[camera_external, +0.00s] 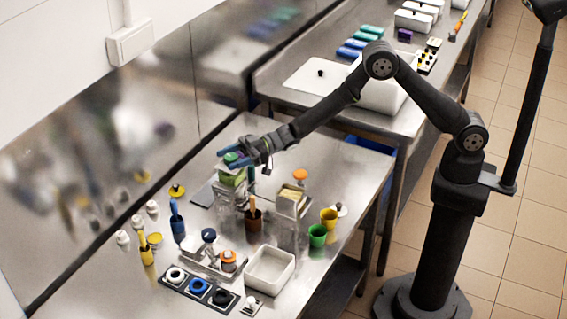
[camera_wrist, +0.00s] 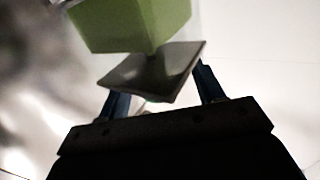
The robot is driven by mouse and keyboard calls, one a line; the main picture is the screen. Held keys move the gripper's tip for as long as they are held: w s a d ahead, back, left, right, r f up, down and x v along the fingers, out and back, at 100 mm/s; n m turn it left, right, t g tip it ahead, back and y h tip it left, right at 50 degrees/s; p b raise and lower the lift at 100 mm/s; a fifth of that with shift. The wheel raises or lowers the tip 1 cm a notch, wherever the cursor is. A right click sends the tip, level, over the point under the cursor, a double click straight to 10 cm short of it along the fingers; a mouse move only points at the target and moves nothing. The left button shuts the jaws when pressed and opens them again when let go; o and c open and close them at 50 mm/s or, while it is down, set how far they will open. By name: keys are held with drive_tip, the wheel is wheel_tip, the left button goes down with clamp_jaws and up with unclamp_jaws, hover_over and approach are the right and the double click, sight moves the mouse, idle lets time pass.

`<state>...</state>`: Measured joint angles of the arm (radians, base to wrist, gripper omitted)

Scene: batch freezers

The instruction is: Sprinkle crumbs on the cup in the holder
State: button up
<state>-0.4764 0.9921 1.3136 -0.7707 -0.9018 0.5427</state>
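My gripper (camera_external: 236,160) has blue fingers and hangs at the top of a clear dispenser with green contents (camera_external: 231,178), at the back of the near steel table. In the wrist view my fingers (camera_wrist: 162,92) stand wide apart, with a grey square plate (camera_wrist: 152,72) between or just beyond them. A green block-like shape (camera_wrist: 130,22) shows past the plate. I cannot tell whether the fingers touch the plate. A brown cup (camera_external: 252,224) stands beside the dispenser. Yellow (camera_external: 329,216) and green (camera_external: 317,235) cups stand at the right. I cannot make out which cup is in a holder, nor the crumbs.
A second clear dispenser with yellowish contents (camera_external: 291,200) stands right of the first. A white bin (camera_external: 271,284) and a strip of black, blue and white rings (camera_external: 199,289) lie in front.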

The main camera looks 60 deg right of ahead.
drive_tip(key=v, duration=1.7)
drive_tip(key=shift+d, duration=0.25)
drive_tip(key=x, duration=1.7)
drive_tip(key=shift+a+r, duration=0.15)
drive_tip(key=shift+r, duration=0.1)
drive_tip(key=shift+s, duration=0.1)
drive_tip(key=c, duration=1)
